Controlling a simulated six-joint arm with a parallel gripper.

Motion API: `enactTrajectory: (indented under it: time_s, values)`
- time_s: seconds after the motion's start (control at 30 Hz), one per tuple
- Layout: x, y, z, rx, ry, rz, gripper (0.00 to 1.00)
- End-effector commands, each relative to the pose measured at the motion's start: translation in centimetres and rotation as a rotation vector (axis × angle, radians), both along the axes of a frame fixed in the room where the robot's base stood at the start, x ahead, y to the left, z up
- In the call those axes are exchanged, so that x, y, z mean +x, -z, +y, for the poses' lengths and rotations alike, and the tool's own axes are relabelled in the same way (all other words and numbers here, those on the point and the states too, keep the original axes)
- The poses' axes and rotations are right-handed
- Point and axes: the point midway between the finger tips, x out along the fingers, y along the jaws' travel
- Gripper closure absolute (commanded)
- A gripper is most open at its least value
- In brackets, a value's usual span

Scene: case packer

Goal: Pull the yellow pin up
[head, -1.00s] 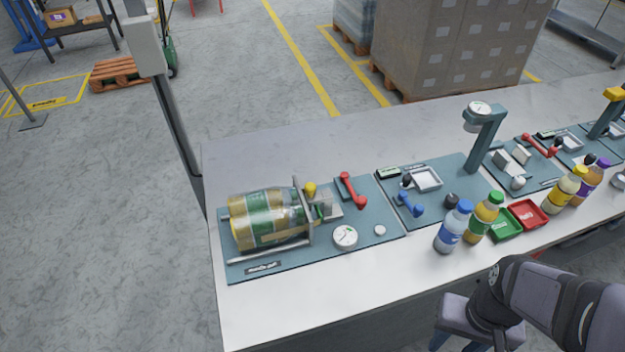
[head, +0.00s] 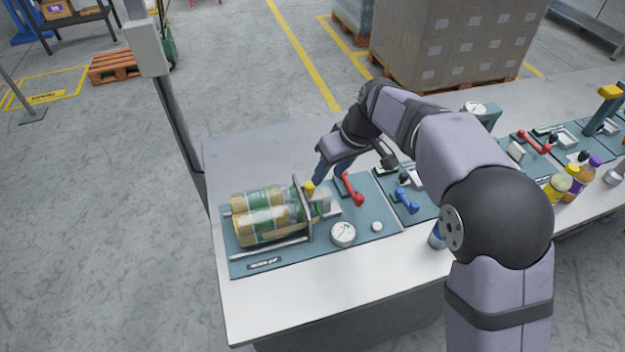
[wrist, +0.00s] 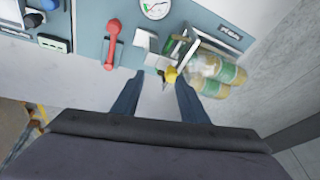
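The yellow pin (head: 310,189) stands on the blue-grey station board, beside a metal plate at the end of the clear bottle cylinders (head: 262,212). In the wrist view, the yellow pin (wrist: 171,74) shows just beyond my fingertips, nearer the right finger. My gripper (wrist: 159,82) is open, its two blue fingers apart with nothing seen between them. In the head view, my gripper (head: 320,178) points down close behind the pin; one finger shows there and the other is hidden. Whether a finger touches the pin cannot be told.
A red lever (head: 351,190) stands just right of the pin, close to my gripper. A round gauge (head: 343,234) and a white knob (head: 376,227) sit in front. Blue lever (head: 405,201) is on the neighbouring board. The table's left end is bare.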

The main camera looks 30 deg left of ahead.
Motion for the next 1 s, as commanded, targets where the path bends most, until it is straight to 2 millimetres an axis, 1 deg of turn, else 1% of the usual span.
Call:
enactTrajectory:
  time_s: [0.03, 0.1, 0.23, 0.4, 0.53, 0.77, 0.87, 1.0]
  values:
    - [0.4, -1.5, 0.9, 0.024, -0.066, -0.032, 0.60]
    - [0.3, -2.5, 1.4, 0.039, -0.162, -0.058, 0.60]
    - [-0.8, -2.5, 1.4, 0.034, -0.318, -0.077, 0.60]
    - [-1.3, -2.4, 1.1, 0.023, -0.463, -0.112, 0.60]
    - [-1.2, -2.4, 1.1, 0.020, -0.507, -0.130, 0.60]
    - [-1.2, -2.0, 1.3, 0.020, -0.512, -0.132, 0.60]
    - [-1.3, -1.2, 1.6, 0.019, -0.511, -0.129, 0.60]
    - [-1.3, 0.4, 2.3, 0.018, -0.510, -0.129, 0.60]
